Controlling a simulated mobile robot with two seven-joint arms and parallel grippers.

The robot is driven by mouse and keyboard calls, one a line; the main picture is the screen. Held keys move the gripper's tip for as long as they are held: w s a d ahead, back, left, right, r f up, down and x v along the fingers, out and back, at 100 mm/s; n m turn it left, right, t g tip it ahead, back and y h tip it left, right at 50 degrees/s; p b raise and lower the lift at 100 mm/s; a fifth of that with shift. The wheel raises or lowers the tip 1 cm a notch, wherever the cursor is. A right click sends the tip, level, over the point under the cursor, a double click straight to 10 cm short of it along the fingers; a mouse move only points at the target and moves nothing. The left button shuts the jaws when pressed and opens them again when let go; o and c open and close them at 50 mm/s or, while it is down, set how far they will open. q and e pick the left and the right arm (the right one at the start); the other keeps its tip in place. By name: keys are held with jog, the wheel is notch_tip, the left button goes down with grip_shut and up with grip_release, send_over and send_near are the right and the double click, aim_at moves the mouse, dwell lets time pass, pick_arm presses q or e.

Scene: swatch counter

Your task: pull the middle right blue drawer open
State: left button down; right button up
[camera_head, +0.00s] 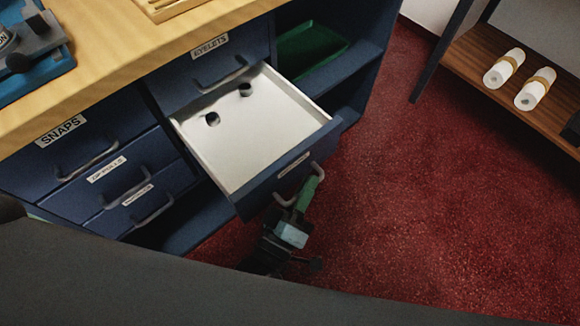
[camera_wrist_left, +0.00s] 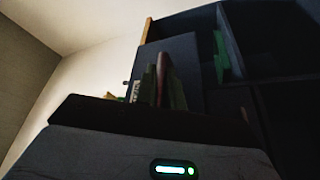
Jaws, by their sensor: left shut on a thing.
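The middle right blue drawer stands well pulled out below the drawer labelled EYELETS (camera_head: 210,46). Its white inside (camera_head: 250,135) shows, with two small dark round things (camera_head: 212,118) on its floor. Its blue front (camera_head: 262,196) has a grey bar handle (camera_head: 318,172) and a small label. My left gripper (camera_head: 305,193) is shut on this handle, in front of the drawer over the red floor. In the left wrist view the green fingers (camera_wrist_left: 160,88) show against a dark front, and the picture is dim. My right gripper is not in view.
Other blue drawers (camera_head: 85,165) at the left, one labelled SNAPS, are shut. A wooden counter top (camera_head: 120,50) lies above. A green tray (camera_head: 308,50) sits in an open shelf. A brown shelf (camera_head: 480,60) with white rolls stands at right. Red floor between is clear.

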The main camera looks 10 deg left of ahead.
pick_arm(q)
jog(key=shift+s+d, duration=0.55)
jog(key=shift+d, duration=0.1)
jog(key=c, duration=1.5)
grip_release()
jog(key=v, duration=0.7)
jog(key=shift+s+p, duration=0.3)
jog(key=shift+s, duration=0.1)
jog(key=shift+a, duration=0.1)
